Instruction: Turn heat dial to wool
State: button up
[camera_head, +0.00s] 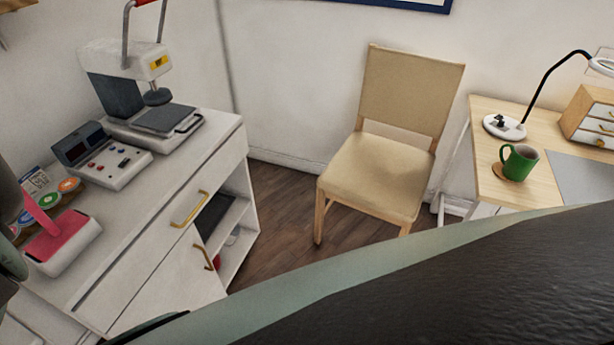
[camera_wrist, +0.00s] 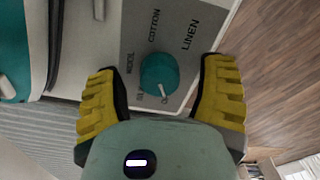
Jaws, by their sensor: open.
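The teal round heat dial (camera_wrist: 160,73) sits on a grey label plate (camera_wrist: 133,38) in the wrist view. WOOL, COTTON and LINEN are printed around it, with partly hidden words near its lower edge. The dial's white pointer mark faces lower right, toward a word starting with O, away from WOOL. My gripper (camera_wrist: 162,68) is open, its yellow ridged fingers on either side of the dial with a gap on each side. I cannot tell how far above the dial the fingers are. I cannot make out the dial in the head view.
The white cabinet (camera_head: 172,238) carries a heat press (camera_head: 150,100), a control box (camera_head: 104,157) and a pink-topped device (camera_head: 62,243). A chair (camera_head: 375,177) stands beyond open wooden floor. A desk (camera_head: 488,185) with a green mug (camera_head: 519,163) is at right.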

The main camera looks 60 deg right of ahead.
jog(key=shift+c, duration=0.3)
grip_shut()
dwell(0.4)
